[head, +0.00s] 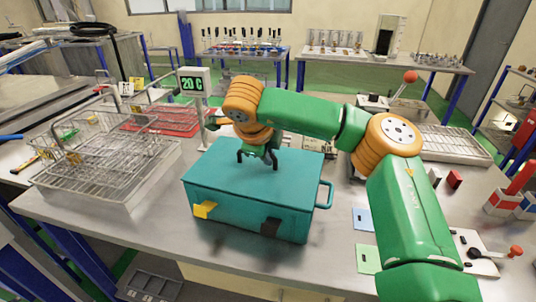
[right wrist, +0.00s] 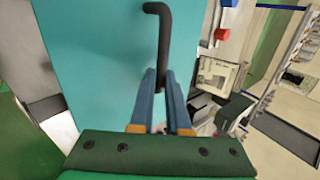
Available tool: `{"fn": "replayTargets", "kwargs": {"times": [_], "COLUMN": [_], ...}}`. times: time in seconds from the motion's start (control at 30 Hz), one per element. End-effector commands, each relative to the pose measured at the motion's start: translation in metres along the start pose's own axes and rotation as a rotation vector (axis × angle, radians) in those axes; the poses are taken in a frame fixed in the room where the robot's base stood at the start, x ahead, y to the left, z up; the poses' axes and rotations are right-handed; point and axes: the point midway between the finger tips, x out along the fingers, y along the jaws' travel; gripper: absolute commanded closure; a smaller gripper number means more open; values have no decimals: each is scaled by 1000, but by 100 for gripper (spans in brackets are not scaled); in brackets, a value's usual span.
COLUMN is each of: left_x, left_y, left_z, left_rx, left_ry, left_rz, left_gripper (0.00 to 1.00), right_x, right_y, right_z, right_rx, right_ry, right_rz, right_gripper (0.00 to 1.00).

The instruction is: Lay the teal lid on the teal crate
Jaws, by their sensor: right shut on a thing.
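The teal crate (head: 245,215) stands on the metal table in the middle of the head view, with a yellow latch, a dark latch and a side handle. The flat teal lid (head: 222,168) covers its top, and I see no clear gap along the front edge. It also fills much of the right wrist view (right wrist: 100,60). My right gripper (head: 268,158) is above the lid and shut on its black bar handle (right wrist: 160,35). The fingers (right wrist: 160,95) hide part of the handle. The far rim is partly hidden by my arm. My left gripper is not in view.
A wire basket (head: 105,165) stands on the left and a red tray (head: 165,121) behind it. A display post (head: 194,85) reading 20 C stands just behind the crate. Blue (head: 363,219) and green (head: 368,258) cards lie to the right. Bare table lies before the crate.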

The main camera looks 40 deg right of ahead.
Motion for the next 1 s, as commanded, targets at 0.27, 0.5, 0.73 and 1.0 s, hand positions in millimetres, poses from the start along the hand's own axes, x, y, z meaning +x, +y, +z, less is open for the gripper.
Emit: {"fn": "replayTargets", "kwargs": {"times": [0.27, 0.5, 0.73, 1.0], "left_x": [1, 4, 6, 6], "left_y": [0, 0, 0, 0], "left_z": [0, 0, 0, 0], "left_rx": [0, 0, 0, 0], "left_ry": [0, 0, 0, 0], "left_rz": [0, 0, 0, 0], "left_gripper": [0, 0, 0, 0], "right_x": [0, 3, 5, 5], "right_y": [0, 2, 3, 3], "right_z": [0, 0, 0, 0], "right_rx": [0, 1, 1, 1], "right_ry": [0, -1, -1, 0], "right_rz": [-1, -1, -1, -1], "right_gripper": [100, 100, 100, 51]}}
